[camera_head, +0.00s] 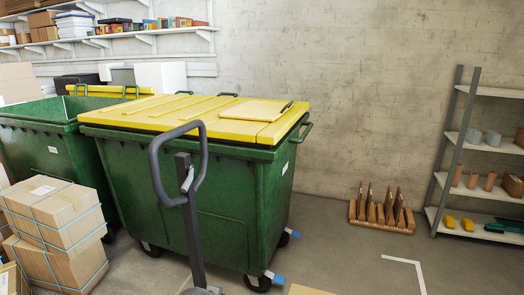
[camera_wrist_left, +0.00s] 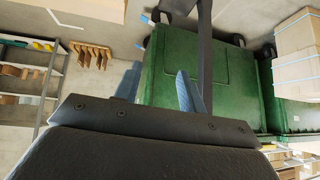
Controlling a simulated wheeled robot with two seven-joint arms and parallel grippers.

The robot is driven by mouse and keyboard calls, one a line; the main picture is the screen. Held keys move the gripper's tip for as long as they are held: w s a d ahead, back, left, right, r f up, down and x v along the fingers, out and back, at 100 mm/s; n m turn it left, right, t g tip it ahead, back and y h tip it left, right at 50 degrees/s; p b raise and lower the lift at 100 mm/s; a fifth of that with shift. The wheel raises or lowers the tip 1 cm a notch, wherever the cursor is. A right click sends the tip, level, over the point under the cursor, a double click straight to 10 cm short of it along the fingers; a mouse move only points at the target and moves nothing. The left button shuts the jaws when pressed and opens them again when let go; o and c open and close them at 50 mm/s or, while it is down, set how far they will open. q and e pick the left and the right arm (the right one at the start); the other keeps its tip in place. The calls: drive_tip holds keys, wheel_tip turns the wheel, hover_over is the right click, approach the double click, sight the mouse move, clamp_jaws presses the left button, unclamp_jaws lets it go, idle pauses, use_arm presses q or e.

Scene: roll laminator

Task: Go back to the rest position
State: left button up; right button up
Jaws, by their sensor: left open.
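My left gripper (camera_wrist_left: 158,88) shows only in the left wrist view. Its two blue fingers stand apart with nothing between them, so it is open and empty. Behind the fingers that view shows the green bin (camera_wrist_left: 205,75) upside down, some distance off. No arm or gripper of mine shows in the head view. My right gripper is in neither view. No roll laminator shows in either view.
A wheeled green bin (camera_head: 240,200) with a shut yellow lid (camera_head: 170,113) fills the middle. A dark looped handle (camera_head: 193,235) stands before it. Strapped boxes (camera_head: 60,215) are at left. A wooden rack (camera_head: 382,215) and metal shelf (camera_head: 455,140) stand right.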

use_arm(q)
drive_tip(key=s+f+g+p, duration=0.1)
drive_tip(key=s+f, duration=0.4)
drive_tip(key=s, duration=0.5)
drive_tip(key=s+a+f+g+p, duration=0.1)
drive_tip(key=s+f+g, duration=0.2)
drive_tip(key=s, duration=0.6)
drive_tip(key=s+a+f+g+p, duration=0.1)
drive_tip(key=s+f+g, duration=0.1)
drive_tip(key=s+f, duration=0.6)
drive_tip(key=s, duration=0.2)
drive_tip(key=shift+s+a+n+h, duration=0.2)
drive_tip(key=shift+s+n+h, duration=0.1)
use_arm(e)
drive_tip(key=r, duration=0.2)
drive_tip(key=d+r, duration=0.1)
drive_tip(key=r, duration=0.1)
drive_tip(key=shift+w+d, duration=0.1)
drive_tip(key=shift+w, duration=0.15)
use_arm(q)
drive_tip(key=shift+f, duration=0.15)
